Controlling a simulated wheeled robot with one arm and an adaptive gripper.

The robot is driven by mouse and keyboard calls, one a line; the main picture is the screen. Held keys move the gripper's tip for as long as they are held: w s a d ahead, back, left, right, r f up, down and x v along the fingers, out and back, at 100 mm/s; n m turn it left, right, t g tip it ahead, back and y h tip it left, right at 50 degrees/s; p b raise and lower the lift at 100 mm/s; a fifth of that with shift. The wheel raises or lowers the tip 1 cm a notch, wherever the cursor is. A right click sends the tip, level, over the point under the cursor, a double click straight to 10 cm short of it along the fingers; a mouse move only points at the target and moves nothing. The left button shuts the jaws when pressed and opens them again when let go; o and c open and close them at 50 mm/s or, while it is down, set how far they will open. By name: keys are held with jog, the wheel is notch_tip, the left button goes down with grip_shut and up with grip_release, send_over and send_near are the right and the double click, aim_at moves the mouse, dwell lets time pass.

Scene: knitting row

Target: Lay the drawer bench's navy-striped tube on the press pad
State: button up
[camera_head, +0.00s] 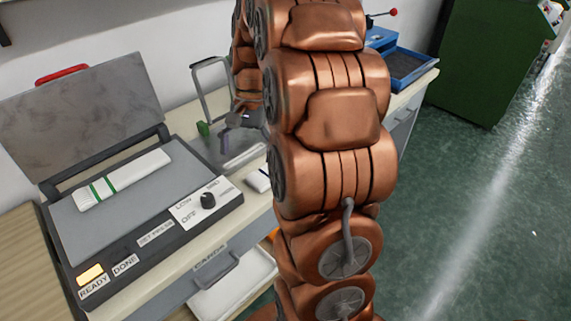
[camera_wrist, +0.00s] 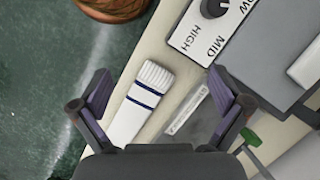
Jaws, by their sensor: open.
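The navy-striped tube (camera_wrist: 142,100) is white and ribbed with two navy bands. It lies on the pale bench top, below and between my open fingers in the wrist view. In the head view a small white end of it (camera_head: 258,181) shows beside my arm, which hides the rest. My gripper (camera_wrist: 160,88) is open and empty above it; in the head view my gripper (camera_head: 242,120) is partly hidden by my arm. The grey press pad (camera_head: 130,210) is exposed under the raised lid (camera_head: 85,120). A white tube with green stripes (camera_head: 122,179) lies on the pad.
The press's dial (camera_head: 208,200) and lit READY lamp (camera_head: 90,273) are at its front. A metal frame with a green knob (camera_head: 203,129) stands behind the navy-striped tube. A blue tray (camera_head: 408,65) is at the back right. An open drawer (camera_head: 235,285) juts out below the bench.

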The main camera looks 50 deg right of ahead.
jog(key=d+f+m, duration=0.2)
jog(key=d, duration=0.4)
jog(key=w+d+f+m+t+y, duration=0.1)
jog(key=d+f+m, duration=0.1)
jog(key=d, duration=0.4)
jog(key=w+d+f+m, duration=0.1)
jog(key=d+f+m, duration=0.1)
jog(key=d, duration=0.5)
jog(key=shift+f+m+b, duration=0.15)
jog(key=shift+m+b, duration=0.15)
jog(key=shift+m, duration=0.1)
jog(key=shift+a+p+x, duration=0.2)
jog(key=shift+p+x, duration=0.9)
jog(key=shift+x, duration=2.8)
jog(key=shift+w, duration=0.15)
jog(key=shift+c, duration=0.4)
jog(key=c, duration=0.9)
jog(key=shift+o, duration=0.2)
